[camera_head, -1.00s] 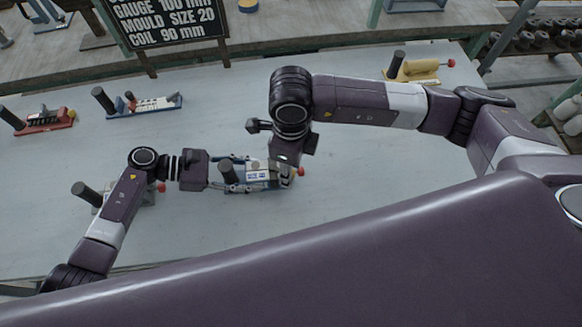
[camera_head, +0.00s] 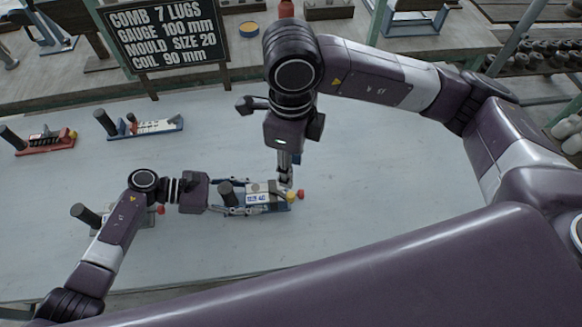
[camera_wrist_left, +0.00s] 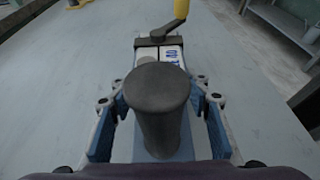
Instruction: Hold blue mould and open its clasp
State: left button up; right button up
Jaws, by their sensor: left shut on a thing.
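A blue mould (camera_head: 238,211) with a dark upright handle and a white label, seemingly "SIZE 40", lies on the pale table. My left gripper (camera_head: 222,198) is shut on its handle end from the left. The left wrist view shows the dark handle (camera_wrist_left: 156,100) between the two fingers. At the mould's far end is a grey clasp lever (camera_wrist_left: 167,32) with a yellow grip (camera_wrist_left: 181,9). My right gripper (camera_head: 285,178) points down at the mould's right end, beside the red knob (camera_head: 300,194). Its fingertips are too small to tell their opening or contact.
A red mould (camera_head: 45,143) and another blue mould (camera_head: 150,127) lie at the back left. Another mould's dark handle (camera_head: 84,214) stands beside my left arm. A sign (camera_head: 165,40) reading "MOULD SIZE 20" stands behind. The table right of the held mould is clear.

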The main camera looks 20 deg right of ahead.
pick_arm(q)
jog(key=o, duration=1.8)
